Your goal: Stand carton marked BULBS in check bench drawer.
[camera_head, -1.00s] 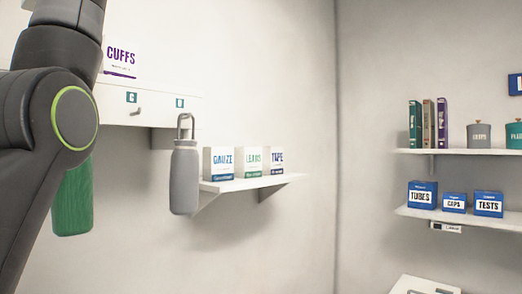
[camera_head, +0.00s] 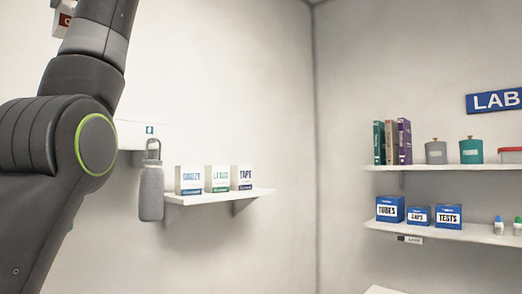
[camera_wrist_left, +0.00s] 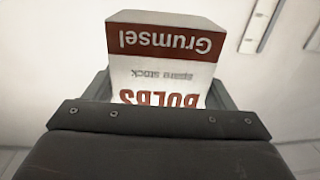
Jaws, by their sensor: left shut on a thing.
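The carton marked BULBS (camera_wrist_left: 160,68) is white with a brown-red band reading "Grumsel", and its print is upside down in the left wrist view. My left gripper (camera_wrist_left: 160,92) is shut on it, with a grey finger on each side. Part of a white and brown-red carton (camera_head: 62,19) also shows at the top left of the head view, beside my raised left arm. The arm hides much of that side. I cannot make out the check bench or its drawer in either view. My right gripper is not in view.
A grey bottle (camera_head: 151,193) is beside a wall shelf (camera_head: 222,196) with GAUZE, LEADS and TAPE cartons. The right wall has an upper shelf (camera_head: 450,168) with books and canisters, and a lower shelf (camera_head: 440,231) with blue boxes. A LAB sign (camera_head: 495,100) hangs above.

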